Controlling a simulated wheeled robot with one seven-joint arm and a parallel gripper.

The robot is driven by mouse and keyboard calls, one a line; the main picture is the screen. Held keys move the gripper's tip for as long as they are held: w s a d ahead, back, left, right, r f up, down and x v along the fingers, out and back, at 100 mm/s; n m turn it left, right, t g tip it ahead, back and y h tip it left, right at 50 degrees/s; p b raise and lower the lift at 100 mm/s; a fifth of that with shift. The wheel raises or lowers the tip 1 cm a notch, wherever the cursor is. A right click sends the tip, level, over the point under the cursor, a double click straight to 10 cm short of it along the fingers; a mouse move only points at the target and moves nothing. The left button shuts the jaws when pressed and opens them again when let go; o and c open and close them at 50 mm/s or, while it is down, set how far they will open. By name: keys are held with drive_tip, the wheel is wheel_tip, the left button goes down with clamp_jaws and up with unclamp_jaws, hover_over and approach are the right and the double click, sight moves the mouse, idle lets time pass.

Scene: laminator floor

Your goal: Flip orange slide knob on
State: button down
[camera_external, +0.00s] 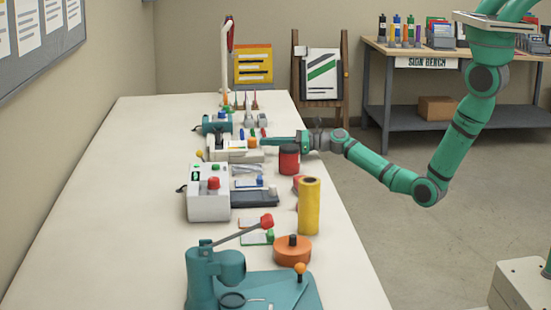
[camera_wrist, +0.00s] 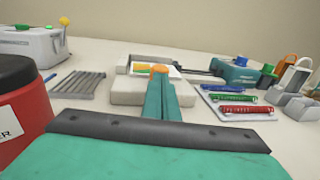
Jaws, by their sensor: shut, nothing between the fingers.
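The orange knob (camera_wrist: 159,68) shows in the wrist view on a low off-white machine (camera_wrist: 126,94), just beyond my fingertips. My gripper (camera_wrist: 161,78) is shut and empty, its teal fingers reaching over the machine's near edge and covering the part below the knob. Whether the fingers touch the knob I cannot tell. In the external view my gripper (camera_external: 264,142) reaches in from the right, low over the bench, with its tips at the right end of the off-white machine (camera_external: 222,155). The knob's slot and setting cannot be made out.
A red can (camera_external: 289,162) stands close below my wrist; it also fills the left of the wrist view (camera_wrist: 18,105). A white box with a red button (camera_external: 208,203) and a yellow roll (camera_external: 309,208) stand nearer. The bench's left side is clear.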

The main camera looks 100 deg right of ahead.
sight(261, 148)
drive_tip(key=shift+w+d, duration=0.1)
drive_tip(key=shift+w, duration=0.35)
drive_tip(key=shift+w, duration=1.45)
drive_tip(key=shift+r, duration=0.1)
drive_tip(key=shift+w, duration=0.1)
drive_tip(key=shift+s+a, duration=0.2)
drive_tip(key=shift+s, duration=0.3)
drive_tip(key=s, duration=0.4)
drive_tip(key=s+a, duration=0.1)
drive_tip(key=s, duration=0.4)
drive_tip(key=s+a, duration=0.1)
drive_tip(key=s, duration=0.3)
drive_tip(key=shift+s, duration=0.2)
drive_tip(key=shift+d, duration=0.1)
